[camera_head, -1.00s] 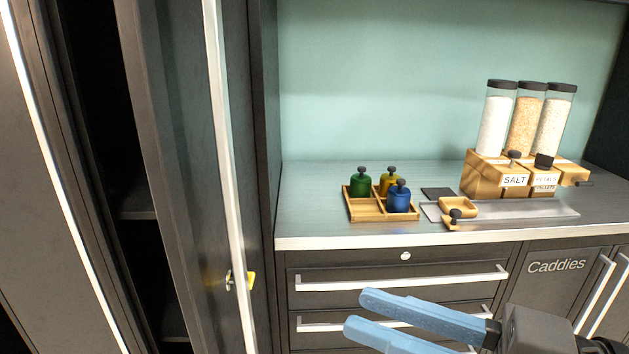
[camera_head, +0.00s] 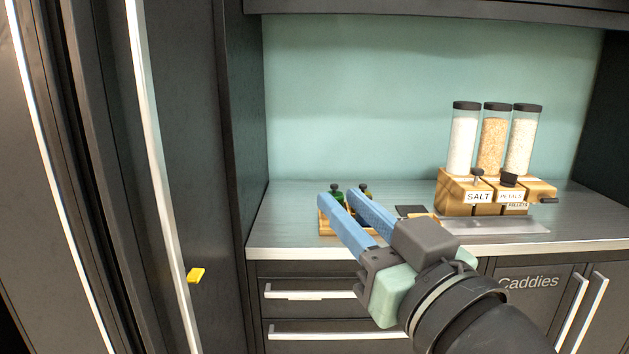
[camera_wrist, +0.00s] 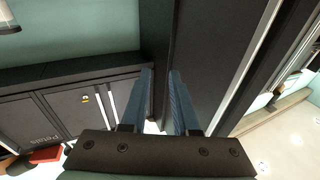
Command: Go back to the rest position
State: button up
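My gripper (camera_head: 340,203) has two blue fingers. In the head view it is raised in front of the counter, pointing up and left, with a gap between the fingers. In the wrist view the fingers (camera_wrist: 162,85) are apart with nothing between them; a dark cabinet side and a strip of floor show beyond. The gripper covers much of the wooden tray (camera_head: 326,228) and its bottles. A green bottle (camera_head: 337,196) and a yellow one show only in part behind the fingers. The blue bottle is hidden.
Salt and petals dispensers (camera_head: 465,145) stand at the right on the counter (camera_head: 290,215). A metal tray (camera_head: 510,227) lies before them. A tall dark cabinet door with a yellow tag (camera_head: 196,275) stands at the left.

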jog(key=s+a+r+m+t+h, duration=0.25)
jog(key=s+r+t, duration=0.25)
jog(key=r, duration=0.3)
jog(key=s+a+r+m+t+h, duration=0.15)
jog(key=s+r+t+h, duration=0.25)
jog(key=r, duration=0.4)
notch_tip(320, 180, up, 17)
jog(key=h+p, duration=0.1)
jog(key=p, duration=1.5)
jog(key=shift+s+d+t+p, duration=0.2)
jog(key=shift+s+t+p, duration=0.15)
jog(key=shift+s, duration=0.1)
jog(key=shift+f, duration=0.1)
